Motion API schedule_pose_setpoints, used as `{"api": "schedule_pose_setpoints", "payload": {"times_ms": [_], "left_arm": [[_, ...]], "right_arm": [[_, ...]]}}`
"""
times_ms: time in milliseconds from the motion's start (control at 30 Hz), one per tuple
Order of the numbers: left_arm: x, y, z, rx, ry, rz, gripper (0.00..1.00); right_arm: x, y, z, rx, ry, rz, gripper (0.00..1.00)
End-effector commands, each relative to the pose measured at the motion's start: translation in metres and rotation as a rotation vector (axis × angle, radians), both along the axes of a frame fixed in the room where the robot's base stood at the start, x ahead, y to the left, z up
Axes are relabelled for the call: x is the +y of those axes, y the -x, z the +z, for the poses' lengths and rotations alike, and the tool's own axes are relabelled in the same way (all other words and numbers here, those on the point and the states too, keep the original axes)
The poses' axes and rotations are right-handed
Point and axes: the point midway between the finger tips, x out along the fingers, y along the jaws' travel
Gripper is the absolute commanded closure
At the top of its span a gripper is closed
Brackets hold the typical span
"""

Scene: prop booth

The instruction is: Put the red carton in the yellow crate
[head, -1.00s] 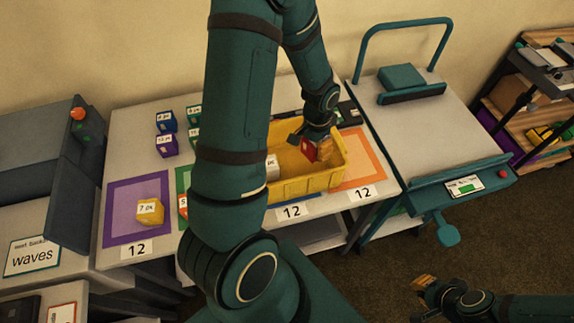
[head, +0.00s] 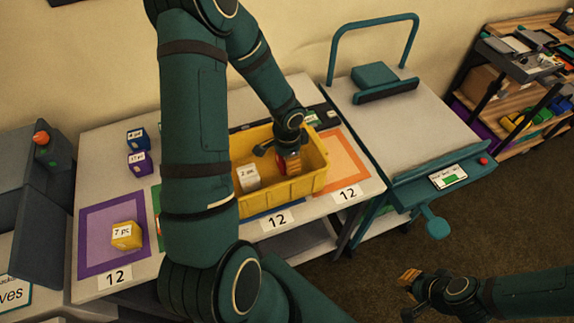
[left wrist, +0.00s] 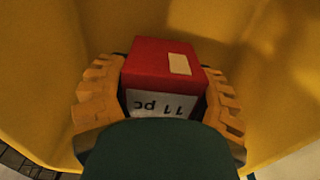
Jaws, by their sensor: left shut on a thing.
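The red carton (head: 290,167) is inside the yellow crate (head: 290,188), towards its right end. My left gripper (head: 287,155) reaches down into the crate and is shut on the carton. In the left wrist view the red carton (left wrist: 164,62) sits between the two ridged orange finger pads, with an upside-down "11 pc" label; yellow crate walls surround it. Whether the carton touches the crate floor is hard to tell. My right gripper (head: 408,293) is open and empty, low at the right, away from the table.
A pale carton (head: 248,178) stands in the crate, left of the red one. A yellow carton (head: 126,235) is on the purple square, with two blue and purple cartons (head: 138,150) behind. My left arm hides part of the table. A machine with a hoop handle (head: 405,125) stands right.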

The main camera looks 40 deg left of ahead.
Motion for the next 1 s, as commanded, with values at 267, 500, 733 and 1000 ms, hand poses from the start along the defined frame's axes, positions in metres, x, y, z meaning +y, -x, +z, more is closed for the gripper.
{"api": "schedule_pose_setpoints", "payload": {"times_ms": [267,500,733,1000], "left_arm": [[0.000,-0.001,-0.023,-0.001,0.000,0.001,0.81],[0.000,0.000,-0.025,-0.001,0.000,0.000,0.81],[0.000,0.000,-0.025,0.000,0.000,0.000,0.07],[0.000,0.000,-0.023,0.000,0.000,0.001,0.07]], "right_arm": [[0.000,0.002,-0.006,0.005,-0.001,0.004,1.00],[0.000,0.003,-0.009,0.006,-0.002,0.004,1.00],[0.001,0.003,-0.009,0.007,-0.002,0.005,1.00],[0.000,0.002,-0.007,0.006,-0.002,0.004,1.00]]}}
